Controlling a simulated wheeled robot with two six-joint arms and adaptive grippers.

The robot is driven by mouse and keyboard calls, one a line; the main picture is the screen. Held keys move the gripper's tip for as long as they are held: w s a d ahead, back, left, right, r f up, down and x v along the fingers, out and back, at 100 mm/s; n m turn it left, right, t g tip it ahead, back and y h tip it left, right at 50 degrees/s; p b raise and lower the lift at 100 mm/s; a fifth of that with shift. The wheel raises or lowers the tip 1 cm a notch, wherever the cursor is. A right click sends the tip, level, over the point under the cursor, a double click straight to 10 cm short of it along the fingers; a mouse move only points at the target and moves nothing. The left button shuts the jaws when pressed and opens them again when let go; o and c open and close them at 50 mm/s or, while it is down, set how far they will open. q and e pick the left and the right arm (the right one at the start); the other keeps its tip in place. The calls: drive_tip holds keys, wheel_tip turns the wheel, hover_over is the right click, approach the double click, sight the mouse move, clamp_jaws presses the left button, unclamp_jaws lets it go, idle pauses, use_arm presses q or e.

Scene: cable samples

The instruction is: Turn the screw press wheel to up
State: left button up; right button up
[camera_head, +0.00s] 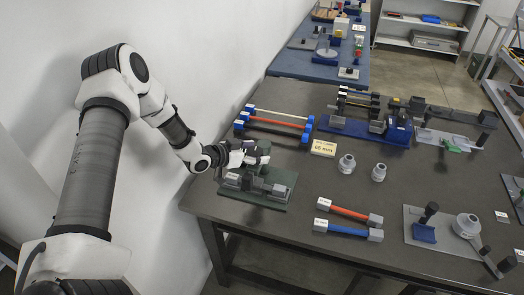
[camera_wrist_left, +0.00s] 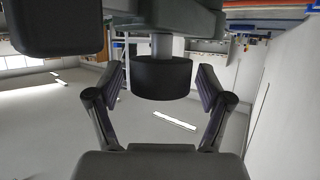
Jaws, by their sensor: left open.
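A dark grey device on a green base plate (camera_head: 252,197) stands at the table's near left corner; it looks like the screw press. My left gripper (camera_head: 250,157) is right at its back side, partly merged with it in the head view. In the left wrist view, a black round wheel (camera_wrist_left: 161,78) on a short grey shaft (camera_wrist_left: 161,46) sits between the two spread fingers of my left gripper (camera_wrist_left: 162,92). Gaps show between the fingers and the wheel's sides. The wheel is hard to make out in the head view. My right gripper is not in view.
Red and blue cable samples (camera_head: 348,214) lie right of the device. Blue-ended bars (camera_head: 274,122) lie behind it. A yellow label block (camera_head: 323,148) and two grey round fittings (camera_head: 346,164) stand mid-table. A white wall (camera_head: 215,60) rises close on the left.

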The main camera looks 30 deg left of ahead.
use_arm(q)
drive_tip(key=shift+s+a+r, duration=0.15)
drive_tip(key=shift+s+a, duration=0.05)
drive_tip(key=shift+s, duration=0.1)
drive_tip(key=shift+c, duration=1)
drive_tip(key=shift+s, duration=0.1)
drive_tip(key=c, duration=1)
drive_tip(key=shift+o, duration=0.2)
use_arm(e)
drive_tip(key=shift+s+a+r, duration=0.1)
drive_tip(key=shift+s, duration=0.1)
use_arm(q)
drive_tip(key=shift+d, duration=0.1)
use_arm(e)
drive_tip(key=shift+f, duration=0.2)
